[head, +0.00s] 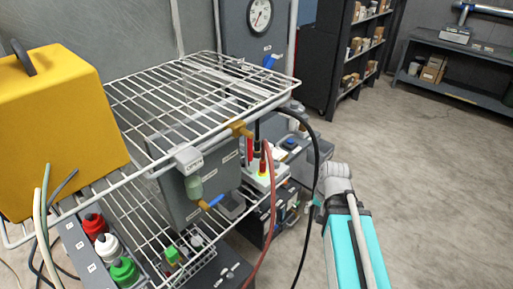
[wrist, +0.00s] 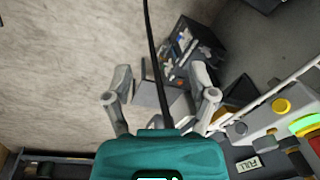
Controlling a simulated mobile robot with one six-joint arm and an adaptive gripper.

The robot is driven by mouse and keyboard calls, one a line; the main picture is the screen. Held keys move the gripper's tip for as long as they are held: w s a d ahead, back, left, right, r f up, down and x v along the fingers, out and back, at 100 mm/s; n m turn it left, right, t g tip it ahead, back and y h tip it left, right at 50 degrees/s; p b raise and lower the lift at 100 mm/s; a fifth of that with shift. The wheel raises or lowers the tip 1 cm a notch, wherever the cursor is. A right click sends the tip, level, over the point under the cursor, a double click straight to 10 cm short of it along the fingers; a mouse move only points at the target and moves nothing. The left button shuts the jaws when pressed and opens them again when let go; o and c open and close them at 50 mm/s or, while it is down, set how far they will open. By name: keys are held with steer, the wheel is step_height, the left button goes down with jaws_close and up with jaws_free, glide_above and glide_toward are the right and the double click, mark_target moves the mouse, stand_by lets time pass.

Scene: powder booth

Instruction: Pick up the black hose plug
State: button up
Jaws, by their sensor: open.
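A dark upright piece (head: 257,147), which looks like the black hose plug, stands beside red and yellow pieces on a pale block on the lower rack level. It is small, and I cannot tell its exact shape. My gripper (wrist: 162,98) is open in the wrist view, its two grey fingers spread wide. A black hose (wrist: 155,45) runs down the picture between the fingers; I cannot tell whether it is within their reach. The plug is not clear in the wrist view.
The wire rack (head: 200,85) has an upper shelf edge above the block. A red hose (head: 272,215) and the black hose (head: 316,165) hang in front. A yellow case (head: 60,130) stands left. A lit green button (wrist: 305,125) shows at right. Floor at right is clear.

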steer(key=w+a+r+m+t+y, duration=0.3)
steer(key=w+a+r+m+y, duration=0.15)
steer(key=w+a+m, duration=0.35)
steer(key=m+t+y+p, duration=0.1)
steer(key=m+t+y, duration=0.35)
steer(key=m, duration=0.85)
glide_toward(259, 145)
steer(key=shift+s+d+f, duration=0.25)
steer(key=shift+s+d, duration=0.9)
steer(key=shift+s, duration=0.05)
steer(key=m, duration=0.1)
steer(key=w+r+m, duration=0.1)
steer(key=shift+a+r+m+y, duration=0.1)
steer(key=shift+m+y, duration=0.2)
steer(key=shift+b+x, duration=1.5)
steer(key=shift+x, duration=2.8)
steer(key=shift+w, duration=0.1)
steer(key=shift+b+x, duration=1.05)
steer(key=shift+x, duration=1.5)
